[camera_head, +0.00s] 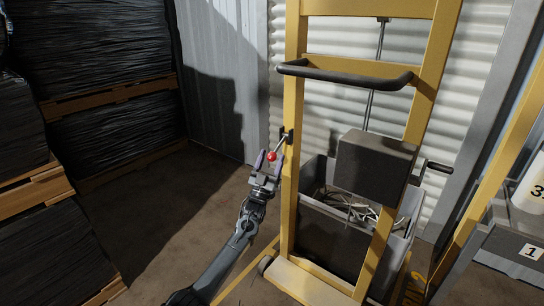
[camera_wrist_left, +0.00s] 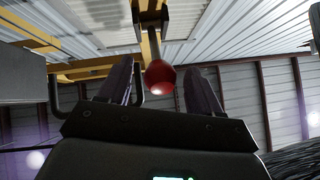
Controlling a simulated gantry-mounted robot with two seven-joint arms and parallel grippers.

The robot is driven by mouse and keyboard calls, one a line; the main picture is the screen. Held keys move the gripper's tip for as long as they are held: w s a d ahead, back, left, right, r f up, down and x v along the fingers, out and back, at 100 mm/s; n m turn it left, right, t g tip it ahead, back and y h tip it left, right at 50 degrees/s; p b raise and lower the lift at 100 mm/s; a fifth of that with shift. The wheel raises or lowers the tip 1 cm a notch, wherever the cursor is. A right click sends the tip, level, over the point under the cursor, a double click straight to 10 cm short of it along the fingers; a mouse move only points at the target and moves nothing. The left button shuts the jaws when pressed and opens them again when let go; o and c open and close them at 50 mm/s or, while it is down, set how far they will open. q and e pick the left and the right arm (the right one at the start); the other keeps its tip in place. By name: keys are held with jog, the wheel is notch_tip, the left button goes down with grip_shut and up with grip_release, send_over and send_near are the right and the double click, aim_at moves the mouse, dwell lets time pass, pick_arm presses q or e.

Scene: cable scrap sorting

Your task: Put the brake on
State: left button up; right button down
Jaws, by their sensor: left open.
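The brake lever is a short metal rod with a red ball knob (camera_head: 271,156), mounted on the left post of a yellow lift frame (camera_head: 292,100). My right gripper is not in view.
The frame has a black handlebar (camera_head: 345,77), a dark box (camera_head: 376,160) and a black crank handle (camera_head: 437,166). A grey bin (camera_head: 318,172) with cables stands behind it. Wrapped pallet stacks (camera_head: 110,130) line the left. The floor left of the frame is clear.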

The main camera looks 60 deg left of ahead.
pick_arm(q)
jog(key=p+v, duration=0.3)
jog(key=v, duration=0.6)
jog(key=shift+s+f+p, duration=0.2)
jog(key=shift+p, duration=0.1)
jog(key=shift+d, duration=0.1)
